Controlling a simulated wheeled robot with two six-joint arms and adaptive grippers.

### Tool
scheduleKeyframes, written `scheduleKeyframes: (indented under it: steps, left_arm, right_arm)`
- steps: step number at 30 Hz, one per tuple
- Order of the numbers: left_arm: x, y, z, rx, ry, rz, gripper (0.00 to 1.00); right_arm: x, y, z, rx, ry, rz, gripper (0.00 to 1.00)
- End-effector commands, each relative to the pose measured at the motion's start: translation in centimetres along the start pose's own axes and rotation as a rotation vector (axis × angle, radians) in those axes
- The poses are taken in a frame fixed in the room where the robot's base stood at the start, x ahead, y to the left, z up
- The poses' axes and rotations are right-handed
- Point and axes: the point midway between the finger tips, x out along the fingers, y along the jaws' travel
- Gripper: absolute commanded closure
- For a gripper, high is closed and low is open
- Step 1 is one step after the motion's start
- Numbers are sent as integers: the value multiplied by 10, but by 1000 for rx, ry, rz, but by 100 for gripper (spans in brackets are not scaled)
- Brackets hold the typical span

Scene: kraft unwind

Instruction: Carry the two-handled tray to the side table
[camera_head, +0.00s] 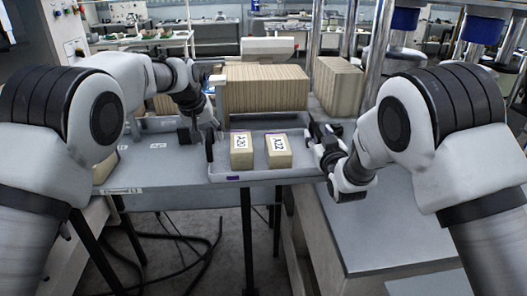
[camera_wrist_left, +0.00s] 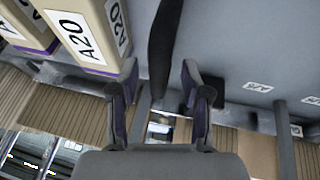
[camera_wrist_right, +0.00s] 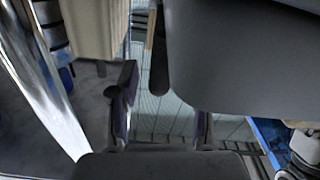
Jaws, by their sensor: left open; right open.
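The tray (camera_head: 262,174) is a shallow light-grey tray on a grey table. It carries two tan boxes, A20 (camera_head: 241,152) and A22 (camera_head: 279,152), standing side by side. Box A20 also shows in the left wrist view (camera_wrist_left: 85,35). My left gripper (camera_head: 209,138) is at the tray's left end, open. In the left wrist view a dark bar-like handle (camera_wrist_left: 163,45) lies between its spread fingers (camera_wrist_left: 160,85). My right gripper (camera_head: 318,142) is open at the tray's right end. In the right wrist view a dark handle end (camera_wrist_right: 159,75) shows between its fingers; one finger is partly hidden.
Stacked tan corrugated blocks (camera_head: 262,88) stand close behind the tray, with another block (camera_head: 338,82) behind right. A grey work surface (camera_head: 385,220) lies to the right and looks bare. The grey table (camera_head: 150,170) left of the tray bears small white labels. Cables lie on the floor below.

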Motion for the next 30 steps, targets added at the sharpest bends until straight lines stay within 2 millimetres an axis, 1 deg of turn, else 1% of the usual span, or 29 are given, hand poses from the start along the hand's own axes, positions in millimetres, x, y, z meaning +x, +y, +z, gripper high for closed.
scheduleKeyframes:
  steps: [7,8,9,11,12,23,26,30]
  left_arm:
    - [2,0,0,0,-1,0,52]
    - [2,0,0,0,-1,0,56]
    - [2,0,0,0,-1,0,70]
    - [2,0,0,0,-1,0,91]
    - [2,0,0,0,-1,0,100]
    - [-1,0,-1,0,2,0,100]
    - [-6,1,-4,0,2,0,100]
    - [-21,4,-10,0,2,0,100]
  right_arm:
    - [1,0,0,0,0,0,52]
    - [1,0,0,0,0,0,56]
    - [1,0,0,0,0,0,70]
    - [1,0,0,0,0,0,91]
    - [1,0,0,0,0,0,100]
    - [1,1,-3,-1,4,1,100]
    - [1,2,-9,-1,4,1,100]
    - [1,6,-25,-1,3,1,100]
